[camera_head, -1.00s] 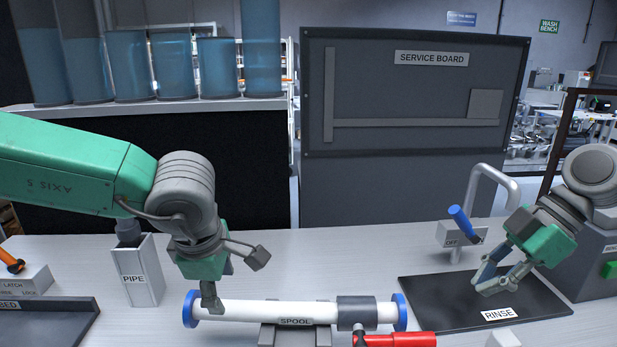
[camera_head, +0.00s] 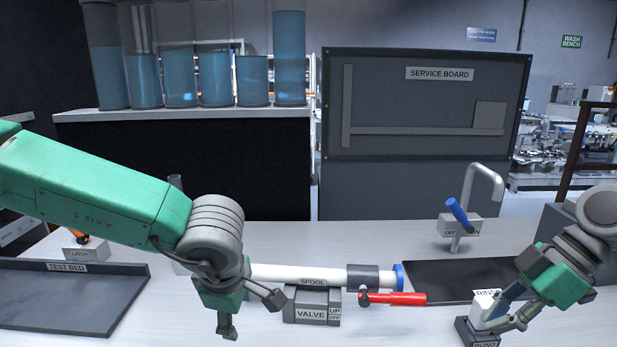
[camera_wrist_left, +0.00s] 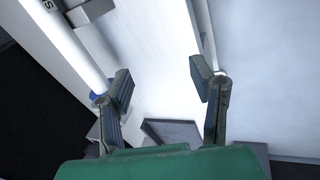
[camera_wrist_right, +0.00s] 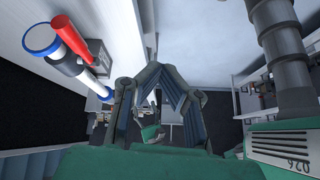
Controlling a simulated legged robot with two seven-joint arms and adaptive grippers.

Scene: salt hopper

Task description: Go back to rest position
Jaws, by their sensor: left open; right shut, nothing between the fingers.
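My left gripper (camera_head: 252,315) is open and empty at the near left of the spool, in front of its left end. Its two spread fingers also show in the left wrist view (camera_wrist_left: 164,88), with bare table between them. The white spool (camera_head: 308,273) lies on the grey valve stand (camera_head: 318,292), with a grey collar, a red handle (camera_head: 398,298) and a blue right end; its left end is hidden behind my left arm. My right gripper (camera_head: 505,316) is at the near right. In the right wrist view its fingertips (camera_wrist_right: 168,68) meet with nothing between them.
Right of the spool lie the dark rinse mat (camera_head: 440,281) and a tap (camera_head: 484,190) with a blue lever. A small bung holder (camera_head: 476,334) stands close by my right fingers. The test bed tray (camera_head: 70,305) is at left. The service board (camera_head: 425,105) stands behind.

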